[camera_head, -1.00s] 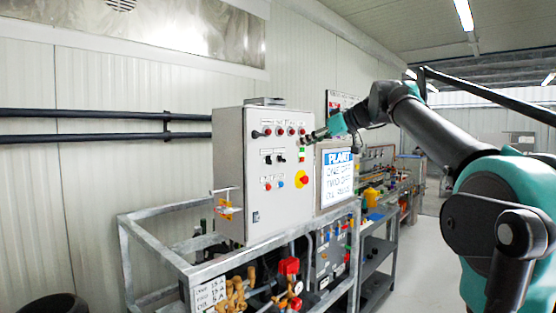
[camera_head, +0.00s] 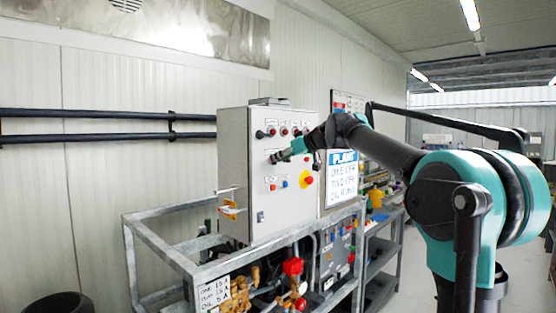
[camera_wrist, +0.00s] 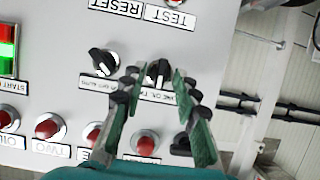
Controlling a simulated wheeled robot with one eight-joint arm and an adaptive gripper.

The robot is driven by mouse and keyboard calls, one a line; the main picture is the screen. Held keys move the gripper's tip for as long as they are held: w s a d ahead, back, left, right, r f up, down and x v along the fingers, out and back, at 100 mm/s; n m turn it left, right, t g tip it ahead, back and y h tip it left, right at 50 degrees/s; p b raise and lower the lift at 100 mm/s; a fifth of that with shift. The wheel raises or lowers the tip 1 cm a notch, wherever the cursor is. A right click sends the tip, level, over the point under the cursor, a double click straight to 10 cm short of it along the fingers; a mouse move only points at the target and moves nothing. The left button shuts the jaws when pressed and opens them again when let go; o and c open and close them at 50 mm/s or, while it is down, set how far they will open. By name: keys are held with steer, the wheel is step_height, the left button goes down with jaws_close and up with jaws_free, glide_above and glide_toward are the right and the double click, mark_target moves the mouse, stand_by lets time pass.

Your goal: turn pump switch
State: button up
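A grey control panel (camera_head: 236,160) carries the switches. In the wrist view, seen upside down, two black rotary switches with white labels show: one switch (camera_wrist: 160,72) lies between my fingertips, and the other switch (camera_wrist: 103,62) is to its left. My gripper (camera_wrist: 153,74) is open, its two green-and-black fingers on either side of the first switch, with a gap between them. I cannot tell whether they touch the knob.
Red buttons (camera_wrist: 48,126) sit near the fingers, and a lit green and red block (camera_wrist: 8,48) is at the left. A yellow and red knob (camera_head: 306,180) is lower on the panel. A PLANT sign (camera_head: 342,178) stands to the right. A metal frame (camera_head: 180,262) surrounds the base.

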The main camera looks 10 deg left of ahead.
steer(key=shift+w+a+f, duration=0.1)
steer(key=shift+a, duration=0.05)
jaws_close()
stand_by(0.5)
steer(key=shift+w+d+f+m+g+y, duration=0.1)
steer(key=shift+m+g+y, duration=0.4)
steer(key=shift+m, duration=0.5)
steer(key=shift+w+d+r+m+g+y, duration=0.1)
steer(key=shift+m+g+y, duration=0.4)
steer(key=shift+m, duration=0.5)
steer(key=shift+w+d+f+m+g+y, duration=0.1)
steer(key=shift+m+g+y, duration=0.35)
steer(key=shift+m, duration=0.55)
